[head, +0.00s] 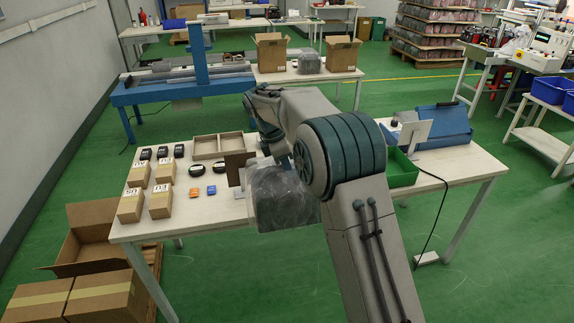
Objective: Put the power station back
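A dark grey, boxy object with a shiny, film-like surface (284,198), which looks like the power station, is at the near edge of the front worktable (205,212). It overlaps the table's front edge in the picture. I cannot tell whether it rests there or hangs above. My arm reaches forward over the table and bends down behind its large joint, with the wrist end just above this object. The fingers are hidden, so I cannot tell whether my gripper holds it. A similar grey object (310,62) stands on the back table between two cartons.
On the table's left are small cartons (131,206), black devices (162,153), blue and orange pieces, a divided tray (219,146) and a brown upright plate (237,168). A green bin (402,170) and blue machine (437,127) stand right.

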